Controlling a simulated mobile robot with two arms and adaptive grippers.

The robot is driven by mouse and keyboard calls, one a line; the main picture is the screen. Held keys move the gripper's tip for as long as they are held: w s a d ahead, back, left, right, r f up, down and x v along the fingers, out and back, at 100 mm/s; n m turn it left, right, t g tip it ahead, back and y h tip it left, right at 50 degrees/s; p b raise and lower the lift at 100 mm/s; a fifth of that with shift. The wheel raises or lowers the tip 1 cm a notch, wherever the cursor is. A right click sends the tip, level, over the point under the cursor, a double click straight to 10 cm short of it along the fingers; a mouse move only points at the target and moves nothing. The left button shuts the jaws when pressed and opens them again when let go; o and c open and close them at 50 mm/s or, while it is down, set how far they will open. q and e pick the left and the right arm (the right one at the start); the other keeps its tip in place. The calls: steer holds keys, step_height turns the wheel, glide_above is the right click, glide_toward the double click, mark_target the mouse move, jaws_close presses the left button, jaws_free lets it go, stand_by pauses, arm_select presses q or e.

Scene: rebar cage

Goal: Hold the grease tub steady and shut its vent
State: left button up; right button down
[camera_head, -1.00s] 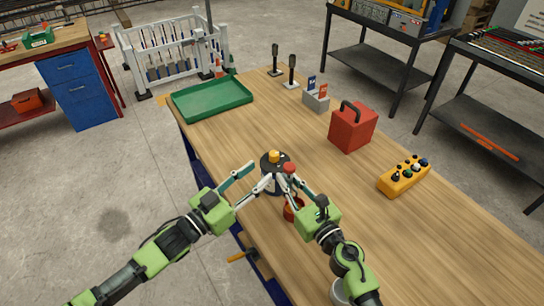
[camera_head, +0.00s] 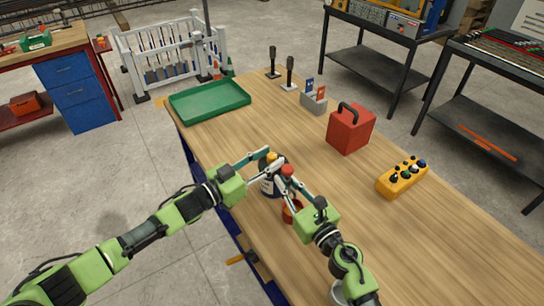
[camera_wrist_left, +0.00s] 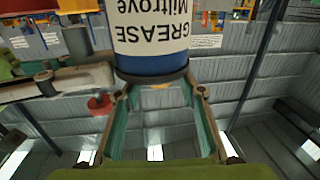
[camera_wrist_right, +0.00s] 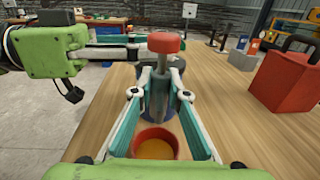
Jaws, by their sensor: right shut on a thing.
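The grease tub (camera_wrist_left: 150,35), white with a blue band and "GREASE" lettering, stands on the bench; it also shows in the head view (camera_head: 267,188). It appears inverted in the left wrist view. My right gripper (camera_wrist_right: 160,68) is shut on a grey-stemmed piece with a red knob (camera_wrist_right: 164,42), right beside the tub. The tub's vent cannot be made out clearly.
A red cup (camera_wrist_right: 156,143) with yellow inside stands below my right gripper. A green tray (camera_head: 210,100), a red box (camera_head: 350,130) and a yellow control box (camera_head: 402,178) stand on the bench (camera_head: 400,240). The bench's right front is clear.

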arm_select(q)
steer(key=shift+x, duration=0.8)
jaws_close()
